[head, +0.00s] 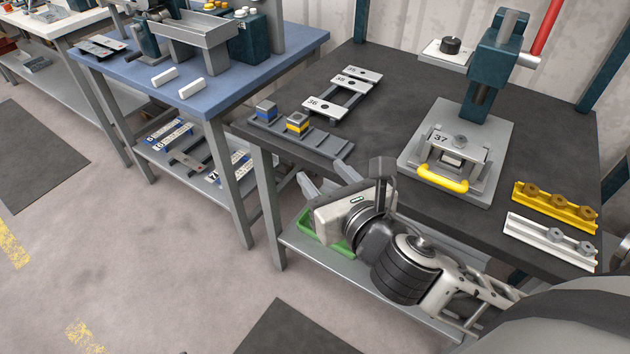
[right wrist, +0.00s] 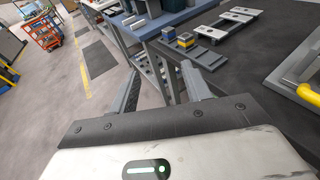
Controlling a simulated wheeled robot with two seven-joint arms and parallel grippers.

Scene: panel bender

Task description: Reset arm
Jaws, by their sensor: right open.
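My right gripper (head: 322,178) is open and empty in the head view, just off the front edge of the dark-topped table (head: 385,95). In the right wrist view its two fingers (right wrist: 160,75) stand wide apart with nothing between them. On the table a teal press (head: 486,70) has a red lever (head: 546,28) that slants up out of the frame. A die marked 37 (head: 438,138) with a yellow handle (head: 442,179) sits on the press's grey base (head: 416,150). My gripper is in front of and left of the press, apart from it. My left gripper is not seen.
Several numbered plates (head: 345,86) and a grey rack (head: 312,137) with two blocks lie left on the table. A yellow rail (head: 548,207) and a white rail (head: 548,244) lie right. A blue-topped table (head: 215,92) stands left. The floor (head: 150,250) is open there.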

